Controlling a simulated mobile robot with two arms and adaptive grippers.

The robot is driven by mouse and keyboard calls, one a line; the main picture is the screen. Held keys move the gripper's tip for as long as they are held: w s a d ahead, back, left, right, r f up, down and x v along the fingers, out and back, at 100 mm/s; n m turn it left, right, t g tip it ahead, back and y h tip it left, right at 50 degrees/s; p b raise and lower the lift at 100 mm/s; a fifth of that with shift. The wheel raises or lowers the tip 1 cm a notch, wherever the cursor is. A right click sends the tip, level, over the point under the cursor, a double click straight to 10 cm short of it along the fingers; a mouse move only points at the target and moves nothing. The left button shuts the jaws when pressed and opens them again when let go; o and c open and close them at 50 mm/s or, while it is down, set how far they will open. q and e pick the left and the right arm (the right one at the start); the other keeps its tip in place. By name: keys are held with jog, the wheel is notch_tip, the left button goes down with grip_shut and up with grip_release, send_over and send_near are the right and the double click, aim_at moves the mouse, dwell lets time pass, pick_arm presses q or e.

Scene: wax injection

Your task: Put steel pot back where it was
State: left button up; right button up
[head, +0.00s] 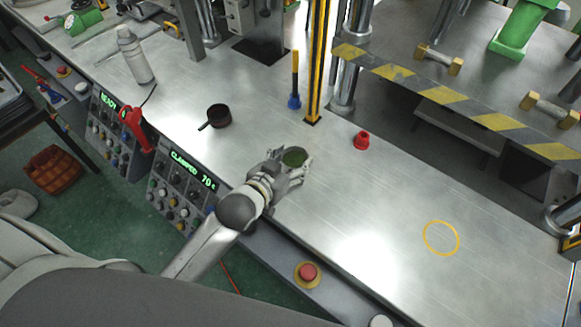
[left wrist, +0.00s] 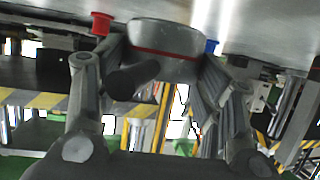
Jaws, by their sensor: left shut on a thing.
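My left gripper (head: 297,168) is shut on the steel pot (head: 294,157), whose open top shows a green inside in the head view. In the left wrist view the fingers (left wrist: 160,95) lie on both sides of the grey steel pot (left wrist: 165,38), which has a red band and a dark handle pointing toward the palm. I cannot tell whether the pot touches the bench. A yellow ring (head: 426,236) is marked on the bare bench at the right. My right gripper is not in view.
A dark pot with a handle (head: 219,115), a red piece (head: 362,141) and a blue-based tool (head: 295,101) stand on the metal bench (head: 345,210). A yellow-black post (head: 316,65) rises behind. A white bottle (head: 135,57) stands at left. The bench between gripper and ring is clear.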

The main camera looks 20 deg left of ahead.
aim_at(290, 169)
pick_arm(q)
notch_tip(290, 169, down, 2)
jog(key=shift+f+p, duration=0.15)
jog(key=shift+p, duration=0.15)
jog(key=shift+f, duration=0.35)
jog(key=o, duration=1.2)
jog(key=shift+f, duration=0.15)
